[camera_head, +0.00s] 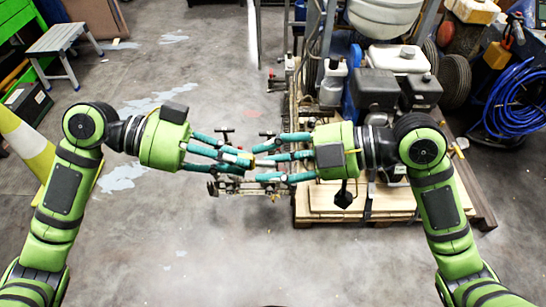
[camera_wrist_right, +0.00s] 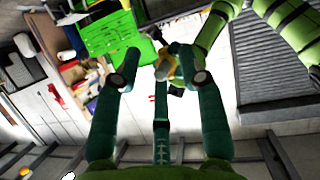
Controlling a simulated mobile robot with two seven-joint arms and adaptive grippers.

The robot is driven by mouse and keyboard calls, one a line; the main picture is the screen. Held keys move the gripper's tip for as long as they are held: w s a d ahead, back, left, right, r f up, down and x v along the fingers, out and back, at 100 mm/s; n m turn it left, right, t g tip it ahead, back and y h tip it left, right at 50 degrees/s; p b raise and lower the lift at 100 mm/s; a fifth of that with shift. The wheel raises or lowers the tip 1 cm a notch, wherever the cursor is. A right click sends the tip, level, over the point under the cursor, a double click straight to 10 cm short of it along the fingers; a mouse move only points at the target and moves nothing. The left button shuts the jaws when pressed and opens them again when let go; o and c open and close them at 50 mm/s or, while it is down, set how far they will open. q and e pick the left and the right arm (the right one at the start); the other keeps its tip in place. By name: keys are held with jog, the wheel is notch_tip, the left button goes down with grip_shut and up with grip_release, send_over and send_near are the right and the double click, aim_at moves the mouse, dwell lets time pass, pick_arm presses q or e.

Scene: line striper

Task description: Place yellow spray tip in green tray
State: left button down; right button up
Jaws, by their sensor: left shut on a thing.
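The yellow spray tip (camera_wrist_right: 165,66) shows in the right wrist view, held at the fingertips of my left gripper (camera_wrist_right: 178,50). In the head view my left gripper (camera_head: 246,158) is shut on it, and the fingers mostly hide it. My right gripper (camera_head: 261,157) faces the left one, very close to its fingertips. In the right wrist view the fingers of my right gripper (camera_wrist_right: 163,85) are spread open around the space by the tip. I cannot tell whether they touch it. I cannot make out a green tray in either view.
The line striper (camera_head: 385,90) stands on a wooden pallet (camera_head: 340,208) at right, with its metal parts behind and below my grippers. A coiled blue hose (camera_head: 515,100) lies far right. A grey step stool (camera_head: 58,42) and a traffic cone (camera_head: 30,150) stand at left. The front floor is clear.

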jog(key=shift+s+f, duration=0.1)
jog(key=shift+f, duration=0.05)
grip_shut()
pick_arm(q)
jog(key=shift+d+r, duration=0.15)
jog(key=shift+r, duration=0.15)
pick_arm(e)
jog(key=shift+f, duration=0.1)
pick_arm(q)
jog(key=c, duration=1.1)
grip_release()
jog(key=shift+c, duration=0.2)
jog(key=shift+f, duration=0.1)
